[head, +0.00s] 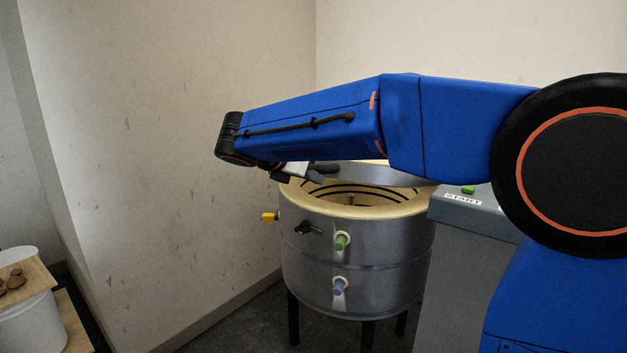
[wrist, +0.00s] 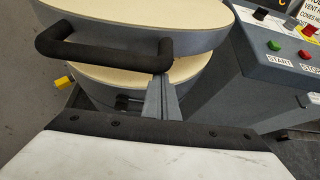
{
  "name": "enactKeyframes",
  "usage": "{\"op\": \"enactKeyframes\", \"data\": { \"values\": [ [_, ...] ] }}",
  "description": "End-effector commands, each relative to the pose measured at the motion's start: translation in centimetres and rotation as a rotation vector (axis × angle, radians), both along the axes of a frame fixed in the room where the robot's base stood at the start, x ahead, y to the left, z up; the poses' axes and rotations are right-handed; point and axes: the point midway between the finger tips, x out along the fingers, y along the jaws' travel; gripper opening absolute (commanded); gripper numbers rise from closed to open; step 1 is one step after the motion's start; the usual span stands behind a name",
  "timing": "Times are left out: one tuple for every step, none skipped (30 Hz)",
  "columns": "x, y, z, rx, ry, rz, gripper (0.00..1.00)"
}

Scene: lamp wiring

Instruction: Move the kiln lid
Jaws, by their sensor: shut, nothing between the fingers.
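The kiln (head: 352,275) is a round metal drum with a cream rim, and part of its coil-lined inside shows. The lid (head: 375,177) is raised above the rim, mostly hidden behind my arm. In the wrist view the lid (wrist: 205,40) has a cream face, a grey edge and a black bar handle (wrist: 100,50). The handle (head: 323,168) shows small in the head view. My gripper (wrist: 162,82) is shut and empty, its fingertips at the right end of the handle; I cannot tell whether they touch it. It also shows in the head view (head: 315,177).
A grey control box (head: 465,210) with a green start button stands right of the kiln. A white bucket (head: 35,318) stands at lower left.

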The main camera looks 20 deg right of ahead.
Motion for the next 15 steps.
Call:
{"op": "enactKeyframes", "data": {
  "values": [
    [0.0,0.0,0.0,0.000,0.000,0.000,0.00],
    [0.0,0.0,0.1,0.001,0.000,-0.001,0.00],
    [0.1,-0.1,0.4,0.004,0.001,-0.002,0.00],
    [0.1,-0.1,0.7,0.006,0.003,-0.002,0.00],
    [0.2,-0.2,1.0,0.011,0.006,-0.004,0.00],
    [0.3,-0.3,1.7,0.019,0.010,-0.006,0.00],
    [0.5,-0.4,2.3,0.024,0.014,-0.007,0.00],
    [0.6,-0.5,2.9,0.032,0.018,-0.009,0.00],
    [0.7,-0.7,3.8,0.043,0.025,-0.011,0.00],
    [0.8,-0.8,4.6,0.051,0.032,-0.012,0.00],
    [0.9,-0.9,5.3,0.059,0.037,-0.012,0.00],
    [1.0,-1.1,6.2,0.068,0.045,-0.011,0.00],
    [1.1,-1.2,6.9,0.076,0.050,-0.009,0.00],
    [1.2,-1.3,7.6,0.083,0.054,-0.008,0.00],
    [1.3,-1.6,8.5,0.089,0.060,-0.008,0.00]
  ]
}}
